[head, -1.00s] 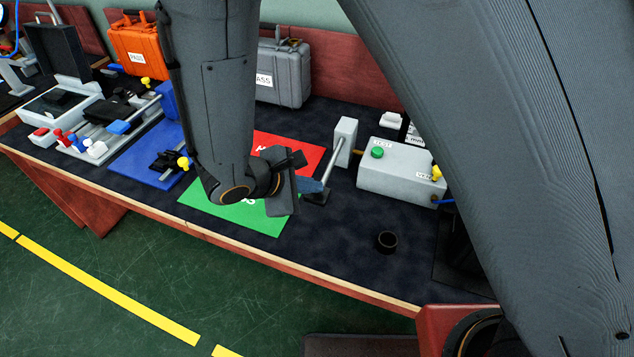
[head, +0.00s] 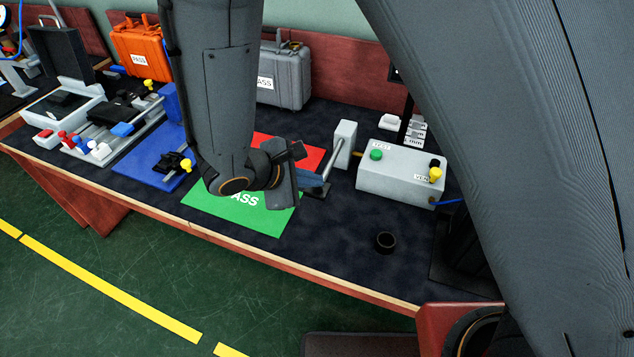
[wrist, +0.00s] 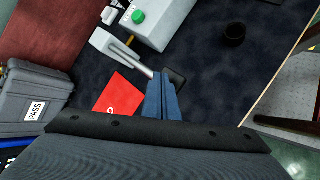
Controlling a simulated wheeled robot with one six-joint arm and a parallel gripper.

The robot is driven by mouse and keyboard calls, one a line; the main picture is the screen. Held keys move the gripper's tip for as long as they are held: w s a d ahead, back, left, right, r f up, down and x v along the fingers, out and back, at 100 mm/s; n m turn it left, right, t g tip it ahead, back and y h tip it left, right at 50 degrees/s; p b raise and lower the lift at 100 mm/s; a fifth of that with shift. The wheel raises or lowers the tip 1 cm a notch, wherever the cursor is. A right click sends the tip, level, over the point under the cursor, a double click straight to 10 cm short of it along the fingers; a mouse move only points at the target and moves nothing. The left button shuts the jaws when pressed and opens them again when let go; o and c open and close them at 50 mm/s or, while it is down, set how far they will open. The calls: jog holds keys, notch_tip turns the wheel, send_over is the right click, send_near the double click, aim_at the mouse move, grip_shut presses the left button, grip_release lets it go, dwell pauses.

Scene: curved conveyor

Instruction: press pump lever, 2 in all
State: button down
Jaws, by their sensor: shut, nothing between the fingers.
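The pump lever (head: 333,163) is a thin grey rod running down from a light grey upright block (head: 345,144). In the wrist view the lever (wrist: 132,57) slants from the block (wrist: 103,39) toward my fingertips. My gripper (head: 313,182) has blue fingers, shut with nothing between them, at the lower end of the lever. In the wrist view the gripper (wrist: 160,80) points at the lever's end, beside a small black plate (wrist: 177,77). The fingers partly hide the lever's end, and I cannot tell whether they touch it.
A grey box (head: 400,172) with a green button and a yellow knob stands right of the block. A black cup (head: 386,242) stands in front. Green (head: 262,221) and red (head: 312,154) mats lie under my arm. Cases stand behind. The dark tabletop around the cup is clear.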

jog(key=shift+r+p, duration=0.5)
jog(key=shift+r, duration=0.4)
notch_tip(320, 180, up, 5)
jog(key=p, duration=0.3)
jog(key=shift+d, duration=0.1)
dwell(0.6)
jog(key=s+d+r+m+g+y+b, duration=0.1)
jog(key=s+d+m+g+y, duration=0.1)
jog(key=d+m, duration=0.7)
jog(key=s+d+r+m+g+y+b, duration=0.1)
jog(key=s+d+r+m+g+y, duration=0.1)
jog(key=d+m, duration=0.7)
jog(key=s+d+g+y, duration=0.1)
jog(key=s+d+y, duration=0.1)
jog(key=d, duration=0.2)
jog(key=shift+b, duration=0.35)
